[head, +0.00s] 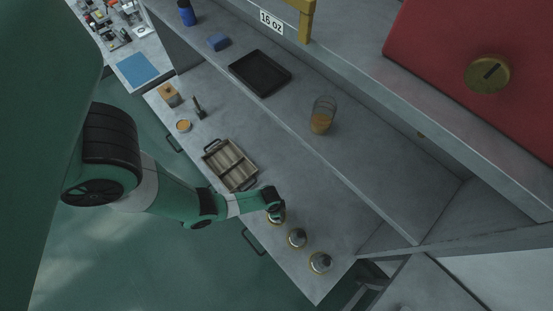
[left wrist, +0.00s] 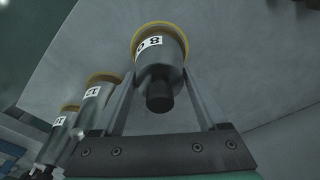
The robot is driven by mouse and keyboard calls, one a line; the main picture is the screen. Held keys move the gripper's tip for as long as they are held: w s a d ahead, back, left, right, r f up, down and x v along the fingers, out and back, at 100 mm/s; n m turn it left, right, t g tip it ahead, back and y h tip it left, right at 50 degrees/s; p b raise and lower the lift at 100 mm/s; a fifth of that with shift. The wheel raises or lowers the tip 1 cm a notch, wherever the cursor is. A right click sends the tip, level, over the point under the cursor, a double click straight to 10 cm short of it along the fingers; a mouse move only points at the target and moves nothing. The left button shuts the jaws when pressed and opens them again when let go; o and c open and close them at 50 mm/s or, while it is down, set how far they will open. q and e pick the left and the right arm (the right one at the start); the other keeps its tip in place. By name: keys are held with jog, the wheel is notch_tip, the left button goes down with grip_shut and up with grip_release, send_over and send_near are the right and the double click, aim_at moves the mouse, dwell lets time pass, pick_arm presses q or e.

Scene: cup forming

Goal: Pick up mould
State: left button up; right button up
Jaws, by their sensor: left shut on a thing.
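My left gripper (head: 274,204) is at the front edge of the lower bench, over the nearest of three moulds in a row. In the left wrist view its two fingers are shut on a grey metal mould (left wrist: 158,62) with a brass-coloured rim and a white label that seems to read 8. In the head view this mould (head: 278,219) is partly hidden by the gripper. Two more moulds, the middle one (head: 297,238) and the end one (head: 320,263), stand apart to the right; they also show in the left wrist view (left wrist: 95,95) (left wrist: 62,128). My right gripper is not in view.
A wooden divided tray with handles (head: 230,165) lies left of the moulds. A glass with orange contents (head: 322,115) and a black tray (head: 260,73) are on the raised shelf. A red box (head: 475,45) is at upper right. Bench between shelf and moulds is clear.

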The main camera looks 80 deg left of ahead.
pick_arm(q)
grip_shut()
